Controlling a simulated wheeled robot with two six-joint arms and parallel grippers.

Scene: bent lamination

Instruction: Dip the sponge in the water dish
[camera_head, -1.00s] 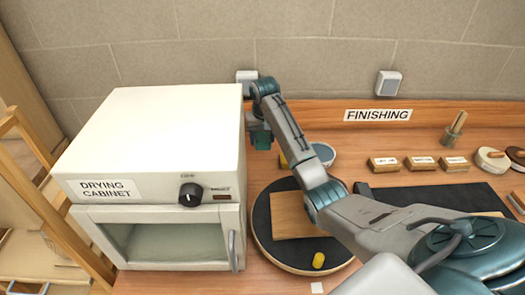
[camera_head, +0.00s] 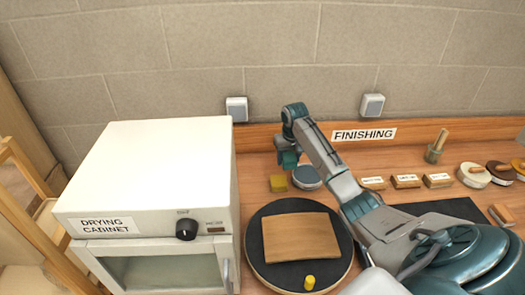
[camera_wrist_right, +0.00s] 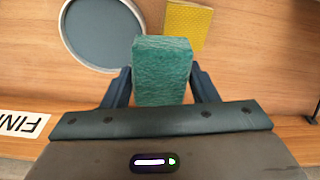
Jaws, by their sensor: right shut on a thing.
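My right gripper (camera_head: 288,158) is over the back of the bench, behind and a little left of the round water dish (camera_head: 307,186). In the right wrist view, its fingers (camera_wrist_right: 163,88) are shut on a green, rough-textured sponge (camera_wrist_right: 162,70). The dish shows there with a pale rim and grey-blue inside (camera_wrist_right: 105,35), left of the sponge. The sponge appears above the bench and apart from the dish. A yellow textured block (camera_wrist_right: 187,24) lies beside the dish; in the head view it is olive-yellow (camera_head: 278,183). My left gripper is out of view.
A drying cabinet (camera_head: 150,165) stands at left. A round black turntable (camera_head: 265,277) holds a curved wooden panel (camera_head: 300,238) and a small yellow cylinder (camera_head: 309,282). Labelled wooden blocks (camera_head: 406,181) and a brush pot (camera_head: 434,154) stand at right. The wall is close behind.

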